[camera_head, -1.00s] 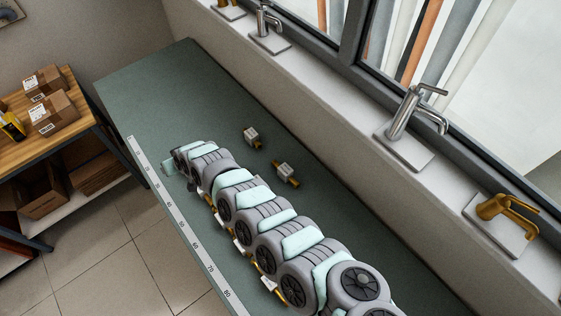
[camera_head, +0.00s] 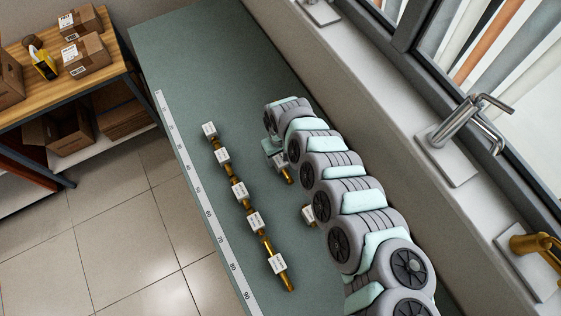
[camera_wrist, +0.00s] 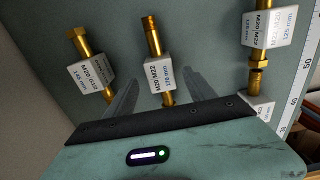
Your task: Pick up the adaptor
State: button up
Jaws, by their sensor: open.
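Several adaptors, brass fittings with white labelled blocks, lie on the green bench (camera_head: 190,50). One adaptor (camera_wrist: 154,72) is in the middle of the wrist view, in line with the gap between my gripper's fingers (camera_wrist: 160,78). The fingers are apart, with nothing clamped; the depth between them and this adaptor is hard to tell. A second adaptor (camera_wrist: 92,70) lies left of the fingers and a third (camera_wrist: 268,30) to the right. In the head view, one adaptor (camera_head: 282,164) shows beside the end of my arm and another (camera_head: 308,214) is partly hidden by the arm.
A row of adaptors (camera_head: 239,191) runs along a ruler strip (camera_head: 207,215) at the bench's left edge. A wooden shelf (camera_head: 75,60) with boxes is at far left. The bench's far end is clear.

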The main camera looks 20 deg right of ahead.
aim_at(280, 159)
jog(key=f, duration=0.4)
jog(key=shift+a, duration=0.2)
jog(key=shift+s+d+f, duration=0.1)
jog(key=shift+d+f, duration=0.05)
jog(key=shift+f, duration=0.3)
jog(key=shift+c, duration=0.4)
grip_shut()
